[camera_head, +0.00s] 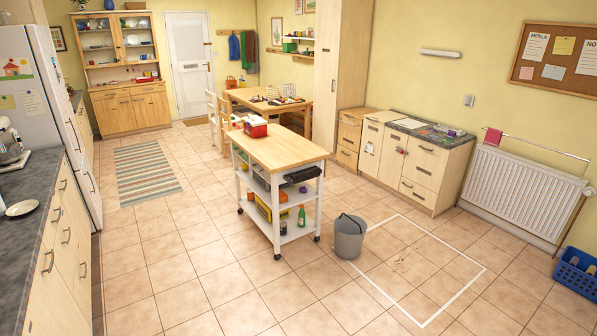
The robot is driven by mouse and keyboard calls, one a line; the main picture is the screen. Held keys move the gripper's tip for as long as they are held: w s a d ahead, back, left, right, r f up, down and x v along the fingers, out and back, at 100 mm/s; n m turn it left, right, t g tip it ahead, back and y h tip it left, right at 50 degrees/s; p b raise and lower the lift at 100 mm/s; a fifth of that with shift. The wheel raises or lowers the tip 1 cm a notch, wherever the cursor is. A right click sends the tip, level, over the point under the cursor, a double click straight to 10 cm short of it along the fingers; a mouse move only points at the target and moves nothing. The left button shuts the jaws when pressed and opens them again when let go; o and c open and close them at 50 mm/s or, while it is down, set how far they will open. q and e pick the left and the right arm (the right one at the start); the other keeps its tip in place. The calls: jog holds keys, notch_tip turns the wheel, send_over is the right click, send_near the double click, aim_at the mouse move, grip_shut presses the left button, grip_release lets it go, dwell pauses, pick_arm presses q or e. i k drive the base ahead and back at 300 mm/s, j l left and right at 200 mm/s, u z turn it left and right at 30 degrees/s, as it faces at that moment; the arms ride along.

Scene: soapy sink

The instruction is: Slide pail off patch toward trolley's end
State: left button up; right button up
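A grey pail (349,237) stands upright on the tiled floor in the middle right of the head view. It is at the left corner of a patch outlined in white (455,298), and its base appears to overlap the outline there. Some small brownish marks show on the tiles inside the patch. The trolley (279,153), with a wooden top and white frame on castors, stands just left of and behind the pail, with a small floor gap between them. Neither of my grippers shows in this view.
A blue basket (576,272) sits on the floor at the right edge, near the white radiator (523,196). Low cabinets (412,163) stand along the back wall. A counter (35,215) runs down the left. The floor left of the trolley and in front is clear.

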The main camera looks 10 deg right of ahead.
aim_at(349, 230)
jog(key=i+l, duration=0.4)
jog(key=i+l+u, duration=0.15)
jog(key=i+l, duration=0.7)
jog(key=i+l+u, duration=0.15)
jog(key=i+l, duration=0.2)
jog(key=l, duration=0.15)
jog(key=i+l, duration=0.4)
jog(key=i+l+u, duration=0.1)
jog(key=i+l, duration=0.25)
jog(key=l, duration=0.3)
jog(key=i+l+u, duration=0.1)
jog(key=i+l, duration=0.25)
jog(key=l, duration=0.15)
jog(key=i+l, duration=0.35)
jog(key=l, duration=0.25)
jog(key=j+u, duration=0.05)
